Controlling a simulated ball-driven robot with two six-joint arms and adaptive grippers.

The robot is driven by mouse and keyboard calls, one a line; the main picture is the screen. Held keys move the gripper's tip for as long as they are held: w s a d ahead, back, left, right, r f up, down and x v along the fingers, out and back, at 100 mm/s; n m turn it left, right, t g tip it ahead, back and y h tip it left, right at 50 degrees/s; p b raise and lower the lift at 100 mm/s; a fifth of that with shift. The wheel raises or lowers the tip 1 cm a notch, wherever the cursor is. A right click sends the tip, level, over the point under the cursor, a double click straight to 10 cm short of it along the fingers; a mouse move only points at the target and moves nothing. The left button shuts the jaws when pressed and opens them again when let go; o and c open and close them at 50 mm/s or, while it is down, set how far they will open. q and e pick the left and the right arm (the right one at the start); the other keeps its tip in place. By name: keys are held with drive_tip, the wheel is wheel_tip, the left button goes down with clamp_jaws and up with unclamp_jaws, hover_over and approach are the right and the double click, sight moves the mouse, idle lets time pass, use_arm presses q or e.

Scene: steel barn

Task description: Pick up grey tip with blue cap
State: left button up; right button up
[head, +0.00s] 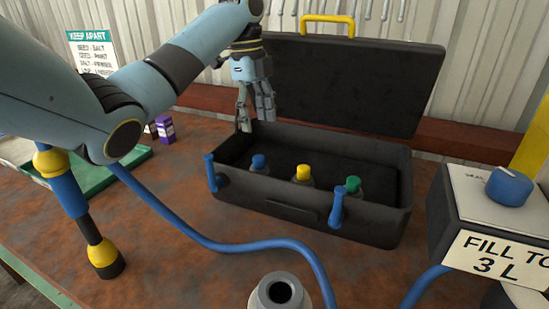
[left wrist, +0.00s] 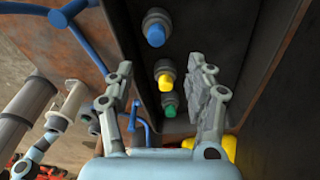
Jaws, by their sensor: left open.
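The grey tip with the blue cap (head: 259,163) stands in the open black case (head: 262,206), at the left of a row of three capped tips. In the left wrist view the blue cap (left wrist: 155,35) is topmost in the row. Beside it stand a tip with a yellow cap (head: 303,172) and a tip with a green cap (head: 353,184). My left gripper (head: 256,122) is open and empty above the back left of the case, with its fingers pointing down. In the left wrist view its fingers (left wrist: 165,95) are spread on either side of the row. My right gripper is not in view.
The case lid (head: 350,85) stands open behind, with a yellow handle. A blue hose (head: 220,245) runs across the rusty table in front. A grey box with a blue knob (head: 510,186) stands at right. A green tray (head: 100,175) and purple box (head: 165,129) are at left.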

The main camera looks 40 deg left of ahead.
sight(259, 157)
use_arm(q)
drive_tip(key=f, duration=0.1)
drive_tip(key=f+b, duration=0.1)
drive_tip(key=f, duration=0.2)
drive_tip(key=shift+s+d, duration=0.15)
drive_tip(key=shift+d, duration=0.1)
wheel_tip(259, 157, down, 6)
drive_tip(key=shift+s+d+f, duration=0.1)
drive_tip(key=shift+s+f, duration=0.05)
drive_tip(key=shift+f, duration=0.15)
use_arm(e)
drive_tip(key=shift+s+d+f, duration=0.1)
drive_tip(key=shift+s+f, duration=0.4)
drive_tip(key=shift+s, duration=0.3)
use_arm(q)
drive_tip(key=shift+c, duration=0.9)
drive_tip(key=c, duration=0.8)
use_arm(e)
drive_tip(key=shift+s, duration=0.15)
